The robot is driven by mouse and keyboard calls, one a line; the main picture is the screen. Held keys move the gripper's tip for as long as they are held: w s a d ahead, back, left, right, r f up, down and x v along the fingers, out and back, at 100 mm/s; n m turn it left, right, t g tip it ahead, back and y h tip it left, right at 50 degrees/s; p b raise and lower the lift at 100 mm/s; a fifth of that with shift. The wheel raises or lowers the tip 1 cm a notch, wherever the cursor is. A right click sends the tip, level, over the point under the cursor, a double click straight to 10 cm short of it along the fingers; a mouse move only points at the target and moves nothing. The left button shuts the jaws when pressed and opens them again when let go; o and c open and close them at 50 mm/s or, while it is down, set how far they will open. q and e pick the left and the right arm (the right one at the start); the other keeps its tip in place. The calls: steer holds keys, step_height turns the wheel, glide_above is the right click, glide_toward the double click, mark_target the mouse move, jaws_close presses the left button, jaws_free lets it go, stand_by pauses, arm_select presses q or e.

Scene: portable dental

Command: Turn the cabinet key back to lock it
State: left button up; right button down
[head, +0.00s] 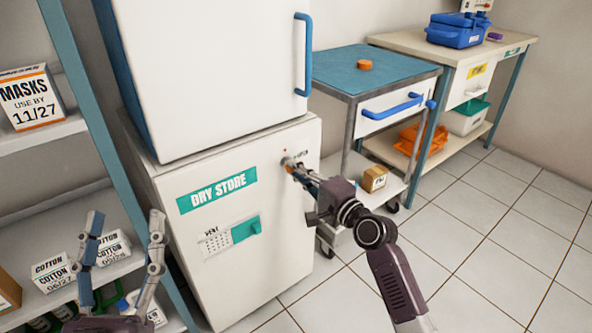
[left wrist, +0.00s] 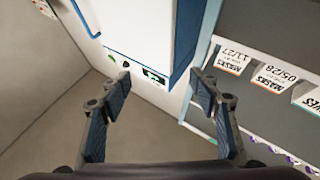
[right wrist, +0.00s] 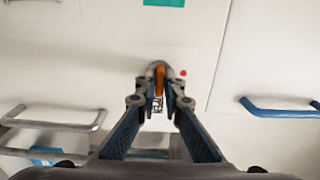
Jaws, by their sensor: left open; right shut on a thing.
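The white lower cabinet (head: 270,235) bears a green "DRY STORE" label. Its key (right wrist: 160,78), with an orange part, sits in a round lock at the cabinet's upper right in the head view. My right gripper (head: 293,166) is shut on the key; the fingers hide part of it, and in the right wrist view (right wrist: 160,95) they close around it from both sides. A small red dot (right wrist: 183,73) is beside the lock. My left gripper (head: 122,222) is open and empty, in front of the shelf at the lower left.
A shelf rack (head: 60,60) with masks and cotton boxes stands at left. A blue-topped cart (head: 400,68) with an orange round item (head: 365,65) stands right of the cabinet. A bench (head: 410,40) with a blue case (head: 455,32) is behind. Tiled floor at right is clear.

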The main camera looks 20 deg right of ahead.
arm_select(q)
steer(key=shift+f, duration=0.1)
arm_select(e)
steer(key=shift+n, duration=0.3)
arm_select(q)
step_height(320, 180, down, 19)
steer(key=a+g+y+p, duration=0.3)
steer(key=g+p, duration=0.1)
steer(key=g, duration=0.6)
steer(key=s+a+f+g+y+p, duration=0.1)
steer(key=s+a+f+g+p, duration=0.1)
steer(key=s+f+g, duration=0.3)
steer(key=s+a+f+n+g+y+p, duration=0.1)
steer(key=s+a+f+g+y+p, duration=0.1)
steer(key=s+f, duration=0.4)
steer(key=s+a+g, duration=0.1)
steer(key=s+g, duration=0.1)
steer(key=s, duration=0.3)
steer(key=shift+s+a+g, duration=0.15)
steer(key=shift+s+g, duration=0.2)
steer(key=shift+g, duration=0.05)
arm_select(e)
steer(key=n, duration=1.7)
steer(key=shift+n, duration=0.3)
